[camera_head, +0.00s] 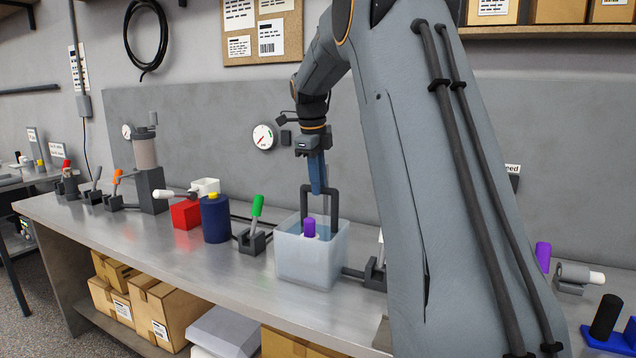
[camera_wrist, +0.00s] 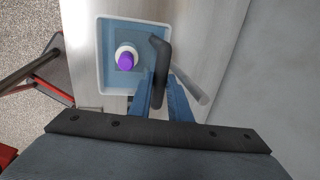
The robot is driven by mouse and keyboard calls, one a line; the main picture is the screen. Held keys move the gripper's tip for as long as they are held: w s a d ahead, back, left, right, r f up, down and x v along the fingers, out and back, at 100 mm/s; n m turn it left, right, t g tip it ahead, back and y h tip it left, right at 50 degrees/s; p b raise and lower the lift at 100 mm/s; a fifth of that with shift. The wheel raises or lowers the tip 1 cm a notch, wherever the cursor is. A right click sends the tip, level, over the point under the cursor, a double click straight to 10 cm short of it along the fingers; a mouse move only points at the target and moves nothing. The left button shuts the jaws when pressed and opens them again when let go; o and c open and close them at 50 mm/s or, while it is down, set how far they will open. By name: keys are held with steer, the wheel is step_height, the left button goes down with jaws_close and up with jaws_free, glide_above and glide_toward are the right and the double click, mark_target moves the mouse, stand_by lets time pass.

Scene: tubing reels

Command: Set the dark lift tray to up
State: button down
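The dark lift tray shows mainly by its black handle (camera_head: 306,197), an inverted U rising out of a translucent tub (camera_head: 292,263). In the wrist view the handle (camera_wrist: 160,72) runs between my two blue fingers, with no clear gap on either side. My gripper (camera_head: 317,183) points down and appears shut on the handle's top bar. A white bottle with a purple cap (camera_head: 309,228) stands inside the tub; it also shows in the wrist view (camera_wrist: 126,60). The tray's plate appears low in the tub under the bottle, though the tub wall blurs it.
A green-handled lever (camera_head: 257,206) stands left of the tub. A navy cylinder (camera_head: 215,220) and a red block (camera_head: 186,215) stand farther left. A round gauge (camera_head: 263,137) is on the wall behind. My arm hides much of the bench to the right.

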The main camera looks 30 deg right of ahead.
steer(key=shift+r, duration=0.1)
step_height(320, 180, up, 10)
steer(key=p, duration=0.5)
steer(key=shift+r+p, duration=0.25)
steer(key=shift+p, duration=0.15)
steer(key=shift+w, duration=0.1)
steer(key=c, duration=1.7)
jaws_free()
steer(key=shift+r, duration=0.15)
steer(key=shift+o, duration=0.3)
steer(key=shift+f, duration=0.2)
step_height(320, 180, up, 8)
steer(key=s+a+b, duration=0.1)
steer(key=b, duration=0.1)
steer(key=shift+f, duration=0.15)
